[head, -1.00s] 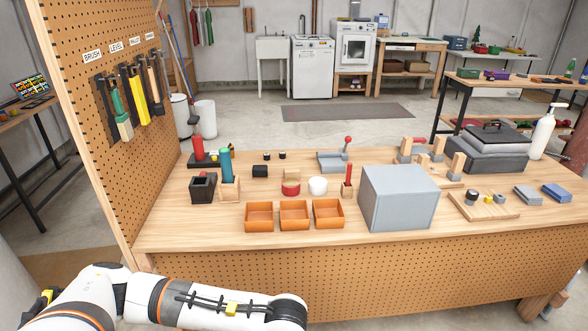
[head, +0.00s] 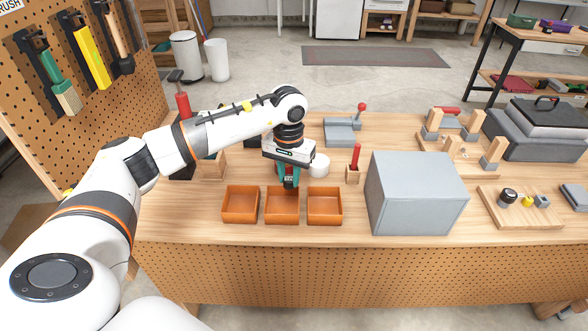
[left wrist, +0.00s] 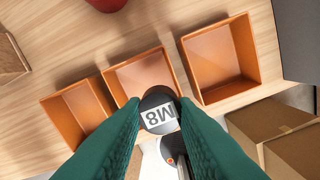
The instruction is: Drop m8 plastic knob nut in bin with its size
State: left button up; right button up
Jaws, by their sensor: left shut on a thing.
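My left gripper (head: 289,184) has teal fingers pointing down over the middle orange bin (head: 282,218). In the left wrist view its fingertips (left wrist: 158,104) are shut on a dark round knob nut (left wrist: 156,97) with a white label reading M8. The nut hangs above the front part of the middle bin (left wrist: 122,70). A left bin (head: 240,219) and a right bin (head: 324,219) stand on either side; they also show in the wrist view. All visible bin floors look empty. No size marks are readable on the bins. My right gripper is not in view.
A grey box (head: 415,195) stands right of the bins. A small wooden block with a red-handled tool (head: 355,160) and a white round container (head: 319,166) stand behind the bins. A wooden holder (head: 212,166) is back left. Bare bench top lies in front of the bins.

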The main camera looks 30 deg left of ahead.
pick_arm(q)
jog(key=shift+s+f+b, duration=0.2)
jog(key=shift+f+b, duration=0.2)
jog(key=shift+f, duration=0.2)
notch_tip(320, 180, down, 4)
jog(key=shift+w+b, duration=0.1)
jog(key=shift+b, duration=1)
jog(key=shift+f, duration=0.25)
jog(key=o, duration=1)
jog(key=shift+o, duration=0.2)
jog(key=shift+r, duration=0.1)
